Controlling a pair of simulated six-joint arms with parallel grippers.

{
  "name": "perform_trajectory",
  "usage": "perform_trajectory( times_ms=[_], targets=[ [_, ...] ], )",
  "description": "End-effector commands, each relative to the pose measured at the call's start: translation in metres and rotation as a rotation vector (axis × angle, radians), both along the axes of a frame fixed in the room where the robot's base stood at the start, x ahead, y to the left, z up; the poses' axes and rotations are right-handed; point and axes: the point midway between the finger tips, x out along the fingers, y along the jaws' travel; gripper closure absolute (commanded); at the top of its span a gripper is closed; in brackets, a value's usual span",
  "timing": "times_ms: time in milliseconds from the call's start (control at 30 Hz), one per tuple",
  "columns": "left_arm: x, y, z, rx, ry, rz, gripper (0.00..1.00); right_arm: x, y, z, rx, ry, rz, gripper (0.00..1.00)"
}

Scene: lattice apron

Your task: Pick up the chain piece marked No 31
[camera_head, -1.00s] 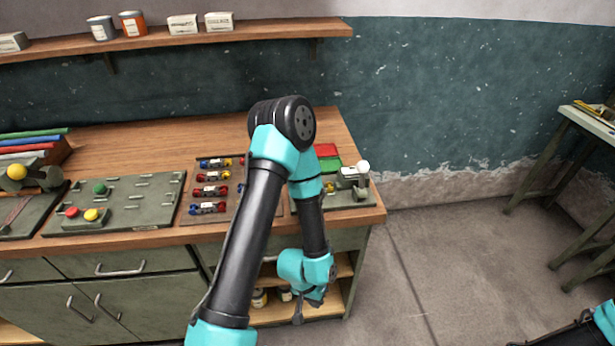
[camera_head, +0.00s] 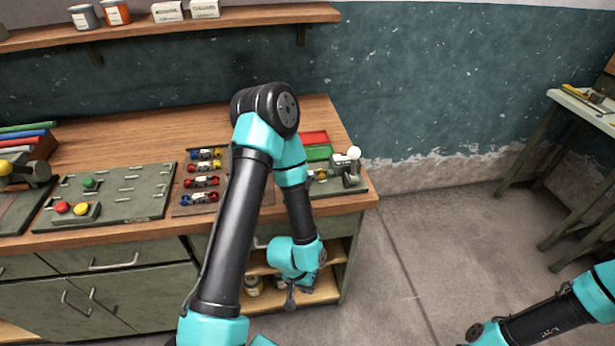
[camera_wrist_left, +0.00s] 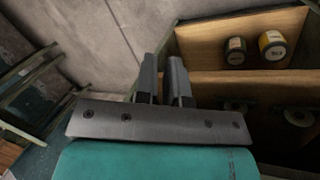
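Several small chain pieces with red, blue and yellow ends and white labels lie in a column on a dark board (camera_head: 181,207) on the bench. Among them are a top piece (camera_head: 206,155) and a bottom piece (camera_head: 199,197). The labels are too small to read, so I cannot tell which is No 31. My left arm hides the board's right part. My left gripper (camera_head: 291,298) hangs in front of the bench's open shelf, below the bench top and away from the pieces. In the left wrist view its fingers (camera_wrist_left: 164,75) stand slightly apart with nothing between them. My right gripper is out of view.
A grey-green slotted panel (camera_head: 145,207) with coloured knobs lies left of the board. Red and green trays (camera_head: 314,138) and a small press-like device (camera_head: 347,172) stand at the right end. Jars (camera_wrist_left: 272,45) sit on the lower shelf. Open floor (camera_head: 400,270) lies to the right.

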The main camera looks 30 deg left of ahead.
Motion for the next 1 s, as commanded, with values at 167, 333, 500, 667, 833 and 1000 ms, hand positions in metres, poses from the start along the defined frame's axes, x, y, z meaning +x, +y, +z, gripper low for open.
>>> perform_trajectory(
  times_ms=[167,333,500,667,833,1000],
  targets=[
    [0.0,0.0,0.0,0.0,0.0,0.0,0.72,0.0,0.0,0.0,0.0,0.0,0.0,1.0],
    [0.0,0.0,0.0,0.0,0.0,0.0,0.56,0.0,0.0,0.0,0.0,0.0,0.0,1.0],
    [0.0,0.0,0.0,0.0,0.0,0.0,0.4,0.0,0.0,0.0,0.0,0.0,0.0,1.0],
    [0.0,0.0,0.0,0.0,0.0,0.0,0.38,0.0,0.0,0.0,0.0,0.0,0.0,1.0],
    [0.006,-0.002,0.005,0.001,-0.009,-0.014,0.38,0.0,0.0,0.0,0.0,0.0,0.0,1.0],
    [0.036,-0.013,0.032,0.004,-0.054,-0.092,0.38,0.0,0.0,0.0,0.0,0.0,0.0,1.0]
  ],
)
